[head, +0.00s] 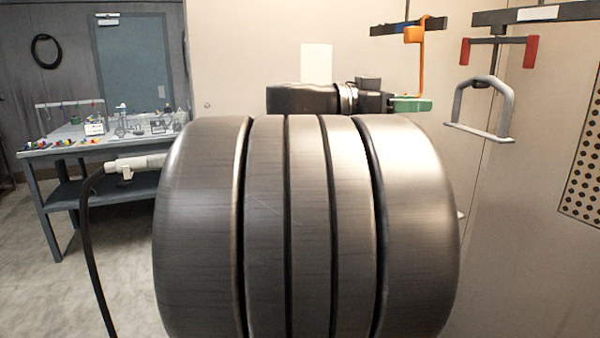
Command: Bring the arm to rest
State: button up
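Large dark rounded links of my own arm fill the middle of the head view and hide much of the scene. Above them, a dark slim section of my arm reaches right to what looks like my gripper (376,101). Its fingers are not clearly visible, so I cannot tell whether it is open or shut. A green piece (411,104) shows just right of it, at the lower end of an orange hook (420,60). I cannot tell whether the gripper touches either one.
The orange hook hangs from a dark bar (408,27). At right, a grey handle-shaped frame (484,105) hangs below a red-ended hanger (530,52). A perforated panel (583,185) is at the right edge. A workbench (60,151) with small items stands back left; floor before it is clear.

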aim_at(456, 92)
jog(key=d+p, duration=0.1)
jog(key=d, duration=0.2)
jog(key=w+d+p, duration=0.1)
jog(key=d, duration=0.3)
jog(key=w+d+r+p, duration=0.1)
jog(key=d, duration=0.2)
jog(key=shift+d, duration=0.2)
jog(key=shift+s+a+r+p, duration=0.15)
jog(key=shift+r+p, duration=0.35)
jog(key=shift+p, duration=0.6)
jog(key=a, duration=0.1)
jog(key=s+a+p, duration=0.1)
jog(key=a, duration=0.1)
jog(key=shift+a+f+p, duration=0.1)
jog(key=shift+p, duration=0.2)
jog(key=shift+s+a+f, duration=0.15)
jog(key=shift+s+a, duration=0.15)
jog(key=shift+a, duration=0.15)
jog(key=shift+f, duration=0.1)
